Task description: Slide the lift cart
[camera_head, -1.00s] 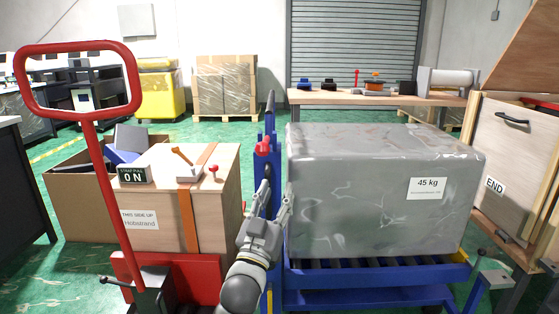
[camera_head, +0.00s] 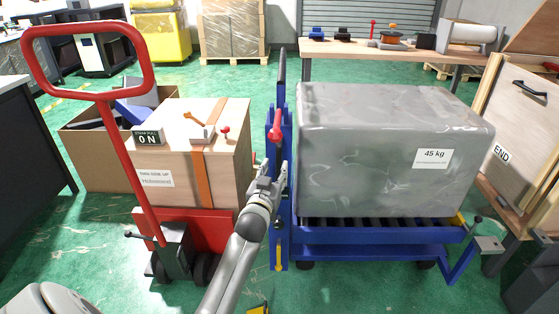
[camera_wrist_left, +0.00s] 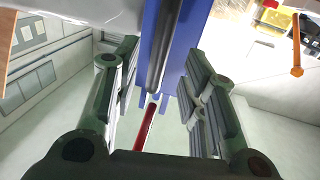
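The blue lift cart (camera_head: 385,237) stands right of centre in the head view, with a roller top. A large grey wrapped block (camera_head: 385,150) labelled 45 kg rests on the rollers. The cart's upright blue mast at its left end carries a dark grey handle bar (camera_head: 281,70) and a red knob (camera_head: 276,124). My left gripper (camera_head: 272,172) is at the near side of this mast. In the left wrist view its fingers (camera_wrist_left: 165,85) are apart, with the dark bar (camera_wrist_left: 164,45) and blue mast between and beyond them. I cannot tell whether they touch. My right gripper is not in view.
A red hand truck (camera_head: 150,200) with a strapped wooden crate (camera_head: 180,160) stands close on the left, beside a cardboard box (camera_head: 100,165). A wooden cabinet marked END (camera_head: 520,120) is on the right. A workbench (camera_head: 400,52) stands behind. Green floor lies between.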

